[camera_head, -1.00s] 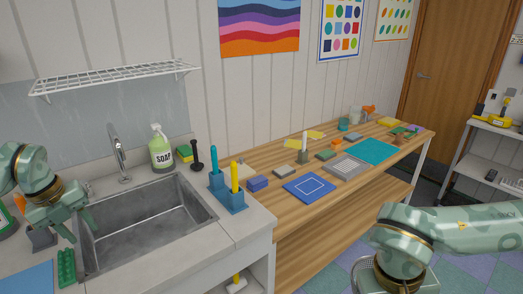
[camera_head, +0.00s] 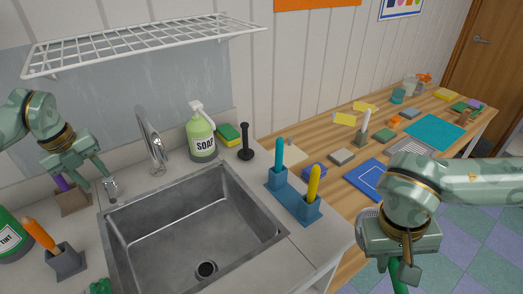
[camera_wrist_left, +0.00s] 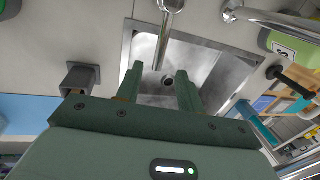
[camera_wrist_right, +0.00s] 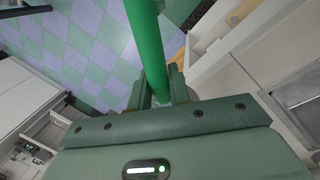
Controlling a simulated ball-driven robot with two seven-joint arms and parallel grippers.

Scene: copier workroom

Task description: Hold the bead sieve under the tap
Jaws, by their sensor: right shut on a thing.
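The chrome tap (camera_head: 152,140) rises behind the grey sink (camera_head: 180,235) and curves over it. A small chrome fitting (camera_head: 111,188) stands at the sink's back left corner. My left gripper (camera_head: 92,182) is open and empty just left of that fitting; its spread fingers (camera_wrist_left: 160,90) also show in the left wrist view. My right gripper (camera_head: 400,262) is shut on a green handle (camera_head: 398,278), right of the counter and away from the tap. The green handle (camera_wrist_right: 146,40) also runs between its jaws in the right wrist view.
A soap bottle (camera_head: 201,138), a sponge (camera_head: 228,134) and a black stopper (camera_head: 246,142) stand behind the sink. A blue holder (camera_head: 280,182) with blue and yellow handles is at its right edge. A wire shelf (camera_head: 140,40) hangs above.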

